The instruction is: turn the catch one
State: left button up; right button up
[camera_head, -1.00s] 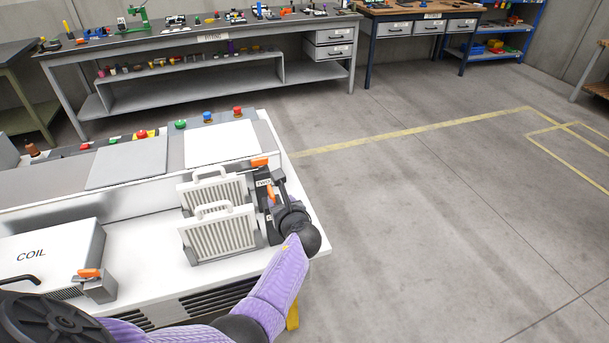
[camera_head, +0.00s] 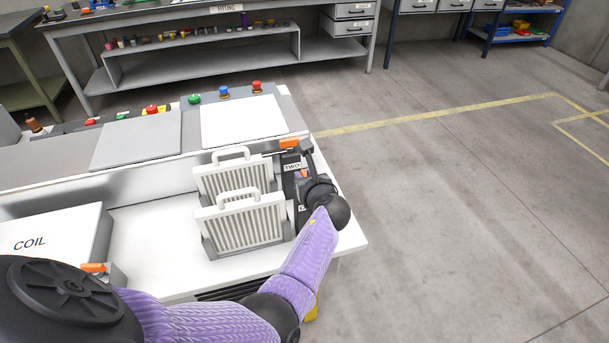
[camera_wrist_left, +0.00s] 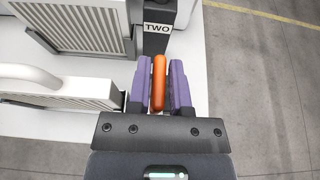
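The orange handle of a catch (camera_wrist_left: 158,83) stands between the two purple fingers of my left gripper (camera_wrist_left: 162,88) in the left wrist view. The fingers lie close on both sides of it and look shut on it. In the head view my left gripper (camera_head: 312,182) is at the right end of the white bench and hides most of this catch. Its label is mostly covered, so I cannot read it. A black block labelled TWO (camera_wrist_left: 157,28) is just beyond, and its orange catch (camera_head: 289,144) shows in the head view. My right gripper is not in view.
Two white ribbed panels with handles (camera_head: 240,220) stand just left of the gripper. A white COIL box (camera_head: 50,235) with another orange catch (camera_head: 94,268) is at the left. Colored buttons (camera_head: 224,91) line the back panel. The floor at right is clear.

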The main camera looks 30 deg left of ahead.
pick_arm(q)
grip_shut()
dwell(1.1)
